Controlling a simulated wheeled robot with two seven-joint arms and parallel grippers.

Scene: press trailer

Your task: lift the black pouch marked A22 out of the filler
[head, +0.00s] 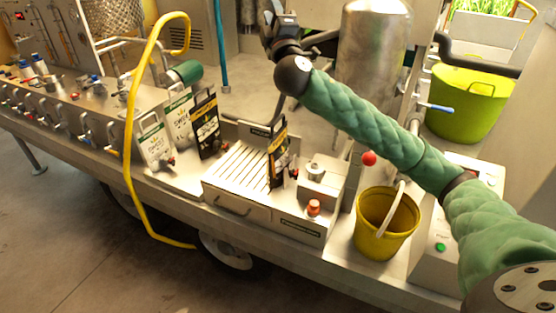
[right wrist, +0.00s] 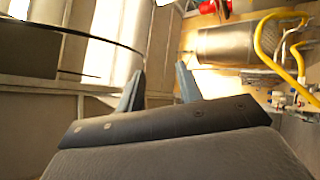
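A black pouch (head: 278,158) with a pale and orange label stands upright in the filler (head: 240,170), at the right end of its slatted tray. Its marking is too small to read. A second black pouch (head: 207,128) stands left of the filler beside white-and-green pouches (head: 156,145). My right gripper (head: 279,22) is raised at the top of the head view, well above and behind the filler. In the right wrist view my right gripper (right wrist: 160,80) has its two fingers apart with nothing between them. My left gripper is not in view.
A yellow hose (head: 130,130) loops down at the left. A steel tank (head: 372,50) stands behind my right arm. A green tub (head: 468,100) is at the right.

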